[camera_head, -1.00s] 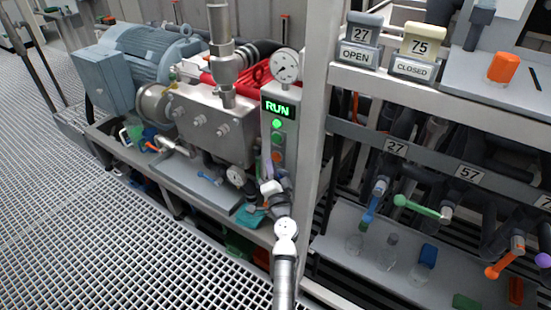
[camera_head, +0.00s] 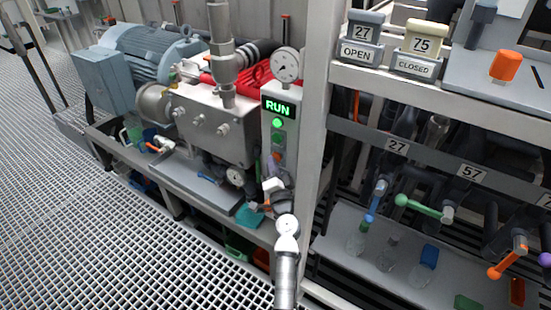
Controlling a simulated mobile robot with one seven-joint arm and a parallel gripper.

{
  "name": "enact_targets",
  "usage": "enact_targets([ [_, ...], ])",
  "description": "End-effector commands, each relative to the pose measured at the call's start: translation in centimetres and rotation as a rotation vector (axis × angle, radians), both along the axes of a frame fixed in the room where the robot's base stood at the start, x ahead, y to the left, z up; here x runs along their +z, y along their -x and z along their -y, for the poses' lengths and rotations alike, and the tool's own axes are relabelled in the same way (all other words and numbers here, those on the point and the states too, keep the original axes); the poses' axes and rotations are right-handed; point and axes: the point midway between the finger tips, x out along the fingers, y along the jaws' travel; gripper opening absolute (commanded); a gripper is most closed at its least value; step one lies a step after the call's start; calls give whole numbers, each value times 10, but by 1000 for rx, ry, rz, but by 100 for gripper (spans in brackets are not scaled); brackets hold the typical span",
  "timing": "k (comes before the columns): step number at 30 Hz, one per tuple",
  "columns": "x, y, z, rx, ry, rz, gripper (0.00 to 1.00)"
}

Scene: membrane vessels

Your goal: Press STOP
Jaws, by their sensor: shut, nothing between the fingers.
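The control box (camera_head: 291,135) stands beside the pump, with a display (camera_head: 277,107) lit green and reading RUN. Below it are a bright green button (camera_head: 277,123), a darker green button (camera_head: 276,140) and an orange-red button (camera_head: 277,156) at the bottom. I cannot read a STOP label on any of them. My gripper (camera_head: 271,184) is just below the orange-red button in the picture, at the end of my arm coming from the bottom. It is shut and empty. Its fingertips are small and partly hidden, and I cannot tell whether they touch the box.
The pump (camera_head: 215,125) and blue motor (camera_head: 150,62) stand left of the box. A pressure gauge (camera_head: 285,65) sits above it. A grey post (camera_head: 317,130) rises close on the right, by a rack with coloured valve handles. Grating floor (camera_head: 110,240) is clear at left.

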Motion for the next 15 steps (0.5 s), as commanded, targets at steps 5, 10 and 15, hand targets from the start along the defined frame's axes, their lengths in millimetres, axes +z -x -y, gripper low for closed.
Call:
enact_targets([
  [5, 0, -2, 8, -14, 1, 0, 0],
  [10, 0, -3, 10, -15, 0, 1, 0],
  [15, 1, -4, 11, -16, 1, 2, 0],
])
